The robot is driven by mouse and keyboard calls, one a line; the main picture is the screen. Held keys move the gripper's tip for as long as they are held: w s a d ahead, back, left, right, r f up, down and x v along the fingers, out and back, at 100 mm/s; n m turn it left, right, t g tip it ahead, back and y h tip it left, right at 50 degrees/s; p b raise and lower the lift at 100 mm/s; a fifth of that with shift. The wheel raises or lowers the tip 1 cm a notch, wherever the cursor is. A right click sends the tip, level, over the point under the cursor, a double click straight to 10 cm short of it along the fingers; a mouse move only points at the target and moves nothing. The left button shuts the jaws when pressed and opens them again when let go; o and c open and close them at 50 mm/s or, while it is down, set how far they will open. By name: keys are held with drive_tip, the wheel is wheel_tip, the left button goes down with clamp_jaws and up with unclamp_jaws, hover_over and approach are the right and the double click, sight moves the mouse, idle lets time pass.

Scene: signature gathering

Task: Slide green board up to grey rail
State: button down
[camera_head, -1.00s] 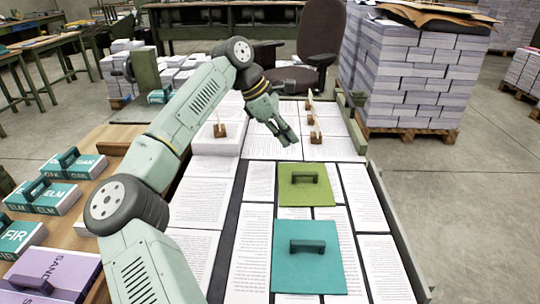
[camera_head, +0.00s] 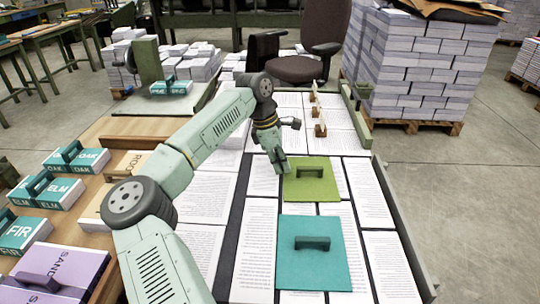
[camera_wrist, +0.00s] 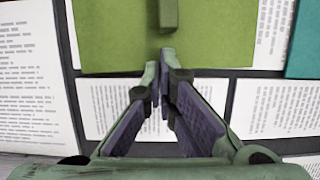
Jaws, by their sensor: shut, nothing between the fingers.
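The green board (camera_head: 300,192), a flat square with a raised green handle (camera_head: 310,172), lies on printed sheets in the middle of the table. It also fills the upper middle of the wrist view (camera_wrist: 115,40), its handle (camera_wrist: 168,15) cut by the top edge. My gripper (camera_head: 280,163) is at the board's left edge in the head view, its tips together and empty; in the wrist view the tips (camera_wrist: 163,62) point towards the handle, short of it. Contact with the board is unclear. A dark grey strip (camera_head: 238,215) runs left of the board; I cannot tell whether it is the rail.
A teal board (camera_head: 300,275) with a handle lies on the near side of the green board. Small wooden stands (camera_head: 320,130) stand at the far end. A green side rail (camera_head: 405,220) bounds the table on the right. Labelled blocks (camera_head: 60,193) lie at left.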

drive_tip(key=shift+d, duration=0.6)
drive_tip(key=d, duration=1.4)
drive_tip(key=shift+d, duration=0.3)
